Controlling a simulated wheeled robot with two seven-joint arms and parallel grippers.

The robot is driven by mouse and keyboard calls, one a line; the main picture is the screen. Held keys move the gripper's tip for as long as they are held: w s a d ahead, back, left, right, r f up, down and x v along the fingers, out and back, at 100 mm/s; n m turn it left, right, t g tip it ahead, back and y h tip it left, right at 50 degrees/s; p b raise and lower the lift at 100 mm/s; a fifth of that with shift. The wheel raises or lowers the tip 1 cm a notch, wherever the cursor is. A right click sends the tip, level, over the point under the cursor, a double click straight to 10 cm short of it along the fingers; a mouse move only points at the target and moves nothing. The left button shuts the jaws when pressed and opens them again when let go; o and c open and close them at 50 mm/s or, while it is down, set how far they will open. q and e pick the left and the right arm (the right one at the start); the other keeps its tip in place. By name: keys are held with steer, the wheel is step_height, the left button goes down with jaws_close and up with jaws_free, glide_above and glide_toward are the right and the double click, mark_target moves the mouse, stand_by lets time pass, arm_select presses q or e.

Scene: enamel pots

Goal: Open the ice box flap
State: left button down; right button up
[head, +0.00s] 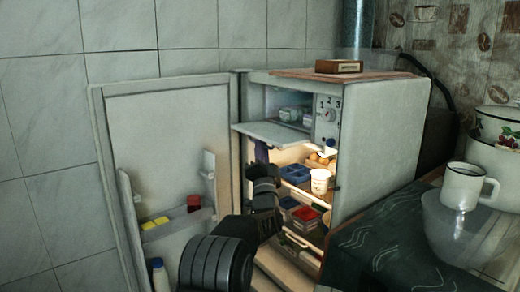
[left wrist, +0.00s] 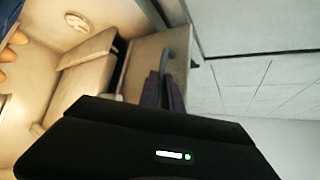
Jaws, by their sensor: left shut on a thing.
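The refrigerator (head: 385,135) stands open, with its door (head: 165,135) swung out to the left. The ice box flap (head: 275,134) at the top of the lit interior is lowered to about level, so the ice box above it is open. My left gripper (head: 261,152) is below the flap's front left part, its fingers reaching up to the edge. In the left wrist view, the dark fingers (left wrist: 164,92) are shut at a small grey handle on the flap (left wrist: 146,62). The exact contact is partly hidden. My right gripper is not in view.
Boxes lie inside the ice box, beside a numbered dial (head: 329,115). Shelves below hold a blue container (head: 295,173), a white cup (head: 320,181) and a red-topped box (head: 306,214). A white mug (head: 464,187) and glass bowl (head: 455,232) stand on the counter at right.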

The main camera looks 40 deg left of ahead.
arm_select(q)
steer(key=shift+w+d+f+h, duration=0.25)
steer(key=shift+w+d+h, duration=0.15)
steer(key=shift+d, duration=0.15)
steer(key=c, duration=1.8)
jaws_free()
steer(key=shift+w+f+m, duration=0.15)
steer(key=shift+w+m, duration=0.05)
steer(key=shift+m, duration=0.1)
steer(key=shift+o, duration=1.4)
steer(key=shift+s+t, duration=0.2)
steer(key=shift+t, duration=0.1)
steer(key=p+v, duration=0.1)
steer(key=v, duration=0.6)
steer(key=shift+s, duration=0.25)
steer(key=shift+f, duration=0.15)
